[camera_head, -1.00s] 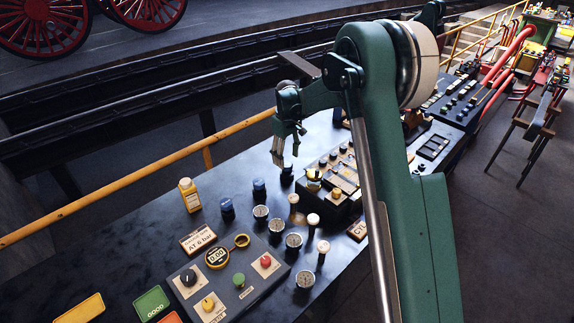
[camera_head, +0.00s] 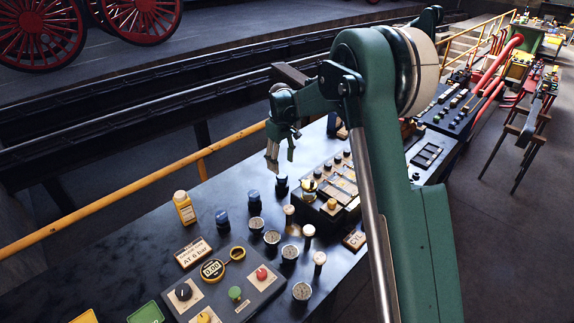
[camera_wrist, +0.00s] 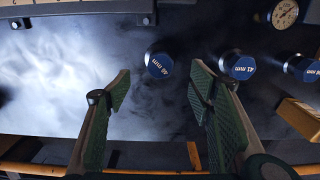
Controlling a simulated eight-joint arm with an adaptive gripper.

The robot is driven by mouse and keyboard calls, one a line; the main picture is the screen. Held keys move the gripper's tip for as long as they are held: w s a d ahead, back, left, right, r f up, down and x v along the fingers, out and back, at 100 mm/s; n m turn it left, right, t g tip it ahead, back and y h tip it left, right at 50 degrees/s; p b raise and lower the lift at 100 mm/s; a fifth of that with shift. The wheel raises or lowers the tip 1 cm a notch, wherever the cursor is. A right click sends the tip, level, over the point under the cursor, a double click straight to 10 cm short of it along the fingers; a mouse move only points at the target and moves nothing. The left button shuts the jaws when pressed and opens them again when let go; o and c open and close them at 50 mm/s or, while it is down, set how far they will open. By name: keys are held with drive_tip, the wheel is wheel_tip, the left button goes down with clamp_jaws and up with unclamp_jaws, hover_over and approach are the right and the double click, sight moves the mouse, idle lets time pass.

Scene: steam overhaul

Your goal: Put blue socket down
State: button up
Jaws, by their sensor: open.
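Three dark blue sockets stand in a row on the dark bench. In the head view they are the near one (camera_head: 222,220), the middle one (camera_head: 254,200) and the far one (camera_head: 282,185). My gripper (camera_head: 280,160) is open and empty just above the far socket. In the wrist view my gripper (camera_wrist: 160,80) has its fingers spread, and a blue-topped socket (camera_wrist: 158,65) stands upright between and beyond the tips, apart from both. A socket marked 41 mm (camera_wrist: 238,66) and another blue socket (camera_wrist: 306,70) stand to its right.
Several round gauges (camera_head: 272,237) and pale-topped pieces (camera_head: 308,231) stand right of the sockets. A control panel (camera_head: 225,285) lies in front, and a black unit (camera_head: 332,195) stands right. A yellow rail (camera_head: 130,207) runs along the back.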

drive_tip(key=s+d+r+m+t, duration=0.2)
drive_tip(key=s+d+r, duration=0.5)
drive_tip(key=s+r, duration=0.4)
drive_tip(key=s+d+r+m+t, duration=0.1)
drive_tip(key=s+d+r+m, duration=0.1)
drive_tip(key=s+d+r, duration=0.7)
drive_tip(key=s+d+f+m+t, duration=0.1)
drive_tip(key=s+d, duration=0.3)
drive_tip(key=s, duration=1.2)
drive_tip(key=s+d+f+m+t, duration=0.1)
drive_tip(key=s+d+m+t, duration=0.2)
drive_tip(key=s, duration=1.3)
drive_tip(key=shift+s+d+m, duration=0.2)
drive_tip(key=shift+d+m, duration=0.3)
drive_tip(key=shift+d, duration=0.05)
wheel_tip(320, 180, down, 20)
drive_tip(key=b, duration=2)
drive_tip(key=shift+o, duration=0.2)
drive_tip(key=shift+f, duration=0.1)
